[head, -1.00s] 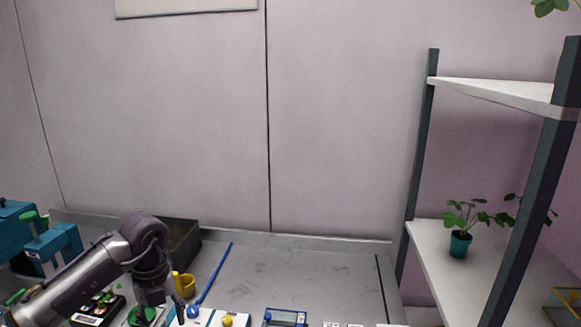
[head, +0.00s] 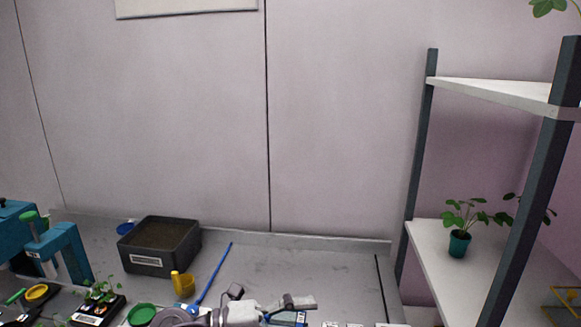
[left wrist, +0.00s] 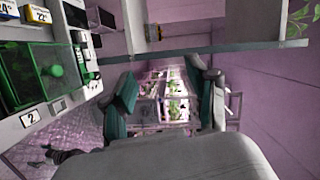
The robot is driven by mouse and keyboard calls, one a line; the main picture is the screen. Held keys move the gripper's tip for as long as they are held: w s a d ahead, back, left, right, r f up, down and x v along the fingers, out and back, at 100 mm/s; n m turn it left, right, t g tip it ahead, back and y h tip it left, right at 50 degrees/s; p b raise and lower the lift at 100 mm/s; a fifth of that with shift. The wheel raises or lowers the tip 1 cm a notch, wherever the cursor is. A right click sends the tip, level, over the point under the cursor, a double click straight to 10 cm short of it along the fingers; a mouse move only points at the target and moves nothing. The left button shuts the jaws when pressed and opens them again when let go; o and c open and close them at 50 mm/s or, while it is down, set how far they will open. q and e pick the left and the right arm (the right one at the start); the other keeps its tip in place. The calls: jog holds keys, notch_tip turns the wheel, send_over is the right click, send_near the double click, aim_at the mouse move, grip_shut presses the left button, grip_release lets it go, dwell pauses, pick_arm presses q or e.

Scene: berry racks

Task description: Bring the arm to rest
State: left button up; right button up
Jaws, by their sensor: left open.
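My left gripper (left wrist: 160,98) shows in the left wrist view with its two teal-padded fingers spread apart and nothing between them. Beyond the fingers are pink-lit racks with small green plants (left wrist: 175,108). In the head view, part of my left arm and gripper (head: 262,308) lies low at the bottom edge, in front of the grey bench, partly cut off by the frame. It partly covers a blue device near the bottom middle. My right gripper is not in view.
On the bench (head: 330,270) stand a dark soil box (head: 160,258), a yellow cup (head: 183,285), a blue stick (head: 214,275) and a plant tray (head: 98,310). A shelf rack with a potted plant (head: 459,243) is at right. The back right of the bench is mostly clear.

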pick_arm(q)
jog(key=w+a+r+n+t+y, duration=0.2)
jog(key=a+n+t+y, duration=0.35)
jog(key=n+t, duration=0.4)
jog(key=w+a+r+n+t+y, duration=0.15)
jog(key=a+n+t+y, duration=0.25)
jog(key=a+n+t, duration=0.55)
jog(key=s+a+f+n+g+y, duration=0.3)
jog(key=f+n+g+y, duration=0.15)
jog(key=f, duration=0.35)
jog(key=s+a+f+n+g+y, duration=0.2)
jog(key=a+f+n+g+y, duration=0.15)
jog(key=f+n, duration=0.3)
jog(key=s+a+f+g, duration=0.1)
jog(key=s+f+g, duration=0.5)
jog(key=s, duration=0.5)
jog(key=s+f+g, duration=0.5)
jog(key=s+f, duration=0.4)
jog(key=s, duration=0.1)
notch_tip(320, 180, down, 26)
jog(key=s, duration=0.2)
jog(key=s+a+f+g, duration=0.2)
jog(key=s+a+f, duration=0.1)
jog(key=s+f, duration=1.2)
jog(key=shift+s+f+b, duration=0.35)
jog(key=shift+s+b, duration=0.05)
jog(key=shift+s, duration=0.25)
